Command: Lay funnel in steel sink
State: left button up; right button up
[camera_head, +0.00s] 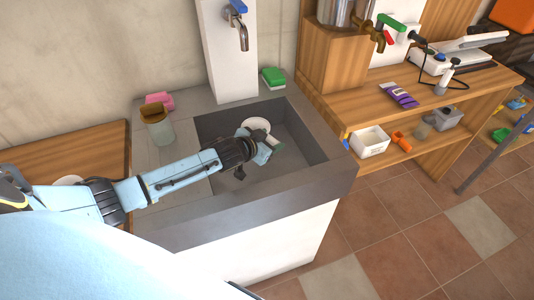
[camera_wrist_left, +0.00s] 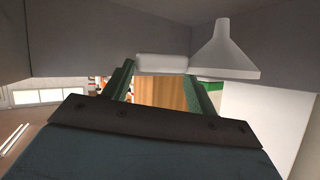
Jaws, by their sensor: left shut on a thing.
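The white funnel (camera_head: 255,124) is in the basin of the grey sink (camera_head: 312,178), with its round mouth facing up. It is partly hidden behind my left gripper (camera_head: 275,146). In the left wrist view the funnel's cone (camera_wrist_left: 228,57) shows to the right of the fingertips, and a white piece sits between the tips of my left gripper (camera_wrist_left: 160,75). The gripper is shut on the funnel, low inside the basin. I cannot tell whether the funnel touches the basin floor. My right gripper is not in view.
A blue-handled tap (camera_head: 240,28) rises behind the sink. A wooden shelf (camera_head: 440,100) with a white container (camera_head: 370,141) is at the right.

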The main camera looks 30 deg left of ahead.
pick_arm(q)
jog(key=shift+f+b, duration=0.55)
jog(key=shift+f, duration=1.55)
jog(key=shift+f, duration=0.2)
jog(key=o, duration=1.4)
jog(key=shift+r, duration=0.2)
jog(key=shift+s+r, duration=0.1)
jog(key=shift+s, duration=0.15)
jog(key=p+v, duration=0.2)
jog(key=v, duration=0.5)
